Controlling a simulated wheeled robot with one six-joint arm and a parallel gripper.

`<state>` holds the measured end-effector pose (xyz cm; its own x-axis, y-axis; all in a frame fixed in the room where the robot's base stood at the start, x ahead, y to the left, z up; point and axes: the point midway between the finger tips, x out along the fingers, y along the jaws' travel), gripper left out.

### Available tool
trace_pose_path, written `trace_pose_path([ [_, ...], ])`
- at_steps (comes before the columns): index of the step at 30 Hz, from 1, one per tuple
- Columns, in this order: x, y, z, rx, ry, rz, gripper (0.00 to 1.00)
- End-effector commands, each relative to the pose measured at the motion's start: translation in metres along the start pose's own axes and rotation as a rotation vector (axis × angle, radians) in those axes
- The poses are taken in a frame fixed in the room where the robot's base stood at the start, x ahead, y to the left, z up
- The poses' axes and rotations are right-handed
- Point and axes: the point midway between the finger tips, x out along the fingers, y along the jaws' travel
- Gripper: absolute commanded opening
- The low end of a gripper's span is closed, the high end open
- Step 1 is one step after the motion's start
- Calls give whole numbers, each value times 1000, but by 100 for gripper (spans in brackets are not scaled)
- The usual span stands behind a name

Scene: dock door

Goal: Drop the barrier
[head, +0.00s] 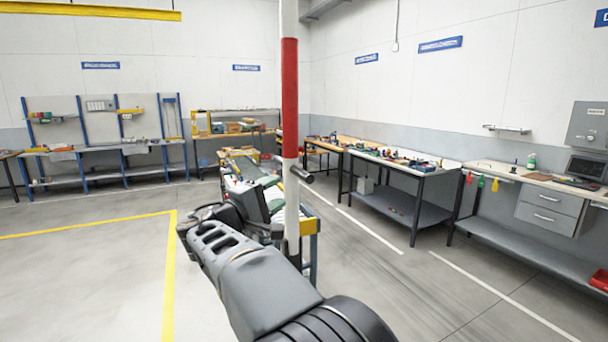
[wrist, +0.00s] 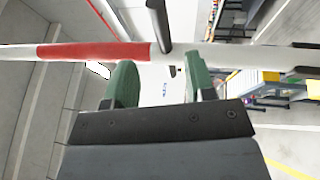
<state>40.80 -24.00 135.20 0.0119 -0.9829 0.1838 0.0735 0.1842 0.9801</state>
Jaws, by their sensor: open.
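The barrier (head: 290,75) is a white pole with a red band, standing upright in the head view. A short black handle (head: 302,174) sticks out from it, below the red band. In the wrist view the barrier (wrist: 95,51) crosses the picture sideways just beyond my fingertips, and the handle (wrist: 160,25) points up from it, lined up between the fingers. My gripper (wrist: 160,78) is open, with two green fingers apart and nothing between them. In the head view my arm reaches toward the pole's lower part; the fingertips are hard to make out there.
Workbenches with tools (head: 405,170) line the right wall, and a shelved bench (head: 105,150) stands at the back left. A cluttered table (head: 250,170) is behind the pole. Open floor with a yellow line (head: 170,265) lies to the left.

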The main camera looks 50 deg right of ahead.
Motion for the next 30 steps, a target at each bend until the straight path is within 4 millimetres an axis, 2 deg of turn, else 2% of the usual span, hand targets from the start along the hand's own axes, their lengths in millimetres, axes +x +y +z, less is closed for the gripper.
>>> trace_pose_path([
  [1, 12, 3, 1, -2, -5, -2, 50],
  [6, 45, 2, 1, -3, -4, -3, 50],
  [15, 88, 1, 0, -1, -1, -4, 50],
  [21, 101, 0, 0, 0, 1, -3, 50],
  [30, 103, -1, 0, 1, 2, -3, 50],
])
